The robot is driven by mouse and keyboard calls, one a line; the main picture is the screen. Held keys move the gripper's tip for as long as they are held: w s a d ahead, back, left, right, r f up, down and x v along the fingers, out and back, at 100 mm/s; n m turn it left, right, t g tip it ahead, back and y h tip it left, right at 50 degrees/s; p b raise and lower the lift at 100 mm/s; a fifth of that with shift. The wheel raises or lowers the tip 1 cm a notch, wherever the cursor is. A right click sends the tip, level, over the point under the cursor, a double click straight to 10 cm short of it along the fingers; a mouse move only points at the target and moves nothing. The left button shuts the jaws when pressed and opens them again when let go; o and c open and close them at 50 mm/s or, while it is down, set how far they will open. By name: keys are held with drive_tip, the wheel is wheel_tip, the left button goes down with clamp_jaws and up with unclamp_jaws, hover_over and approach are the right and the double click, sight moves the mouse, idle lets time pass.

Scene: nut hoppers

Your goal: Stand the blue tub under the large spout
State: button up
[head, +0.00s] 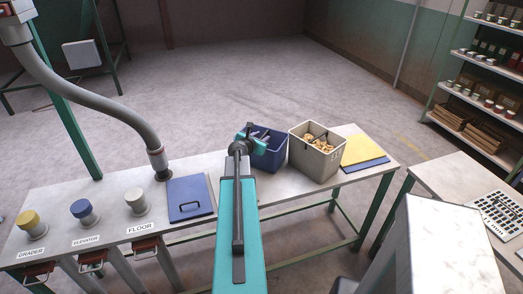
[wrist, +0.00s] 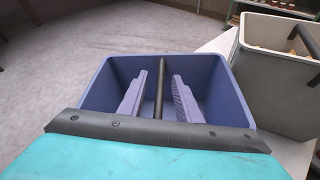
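The blue tub (head: 272,160) stands on the bench near its middle, upright, beside a grey tub. In the wrist view the blue tub (wrist: 238,95) looks empty, with a dark bar handle (wrist: 159,90) across it. My gripper (wrist: 158,95) is over the tub, its two fingers on either side of the bar with a gap to each. In the head view my gripper (head: 258,141) partly hides the tub. A thick grey hose ends in a wide spout (head: 158,163) over the bench to the left; I cannot tell for certain that it is the large spout.
The grey tub (head: 303,158) holds tan pieces and stands close right of the blue one. A blue lid (head: 187,193) lies between spout and tub. Capped yellow, blue and white fittings (head: 136,200) line the left. A yellow panel (head: 360,149) lies right.

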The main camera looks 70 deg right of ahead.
drive_tip(key=shift+d+f, duration=0.1)
drive_tip(key=shift+d, duration=0.15)
idle(0.4)
clamp_jaws()
